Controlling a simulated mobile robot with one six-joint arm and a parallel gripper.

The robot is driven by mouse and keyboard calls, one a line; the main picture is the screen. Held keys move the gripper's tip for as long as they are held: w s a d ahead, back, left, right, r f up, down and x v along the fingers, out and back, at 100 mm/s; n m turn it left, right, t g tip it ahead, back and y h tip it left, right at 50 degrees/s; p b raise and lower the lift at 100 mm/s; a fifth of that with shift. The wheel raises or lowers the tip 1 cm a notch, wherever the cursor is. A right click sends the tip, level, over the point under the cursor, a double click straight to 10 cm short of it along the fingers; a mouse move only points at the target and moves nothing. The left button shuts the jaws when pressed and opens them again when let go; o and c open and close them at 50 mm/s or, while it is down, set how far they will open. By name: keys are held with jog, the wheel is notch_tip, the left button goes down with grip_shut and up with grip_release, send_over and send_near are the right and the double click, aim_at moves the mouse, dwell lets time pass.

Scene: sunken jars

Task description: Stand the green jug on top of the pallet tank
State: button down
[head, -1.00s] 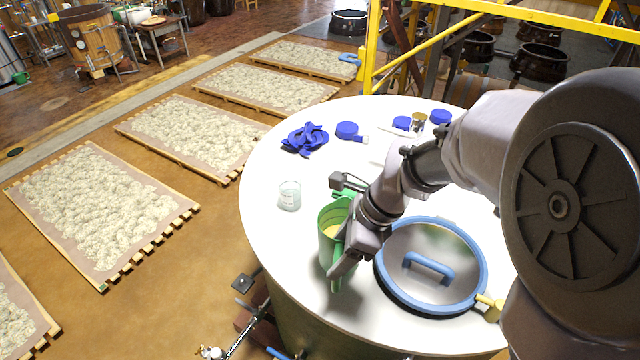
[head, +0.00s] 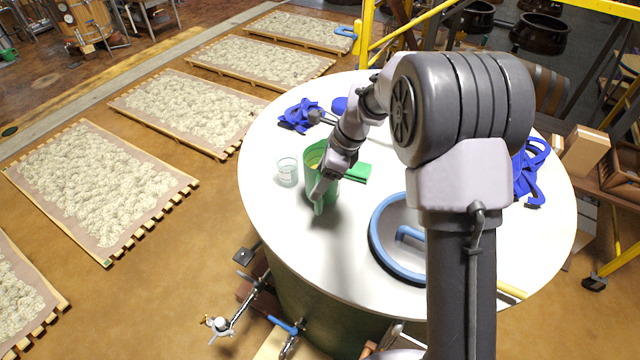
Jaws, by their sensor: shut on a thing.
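The green jug (head: 313,158) is in the head view, roughly upright, over the left part of a round tank's white top (head: 275,215). My gripper (head: 321,188) is shut on the jug's near side, by its handle. I cannot tell for sure whether this round tank is the pallet tank.
A clear glass beaker (head: 287,171) stands close left of the jug, and a green item (head: 357,172) lies right of it. A blue-rimmed lid (head: 386,262) is in front right. Blue straps (head: 299,115) lie behind. My arm hides the middle right.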

notch_tip(320, 180, down, 3)
jog(key=shift+w+r, duration=0.15)
jog(key=shift+c, duration=1.6)
grip_release()
jog(key=shift+f, duration=0.2)
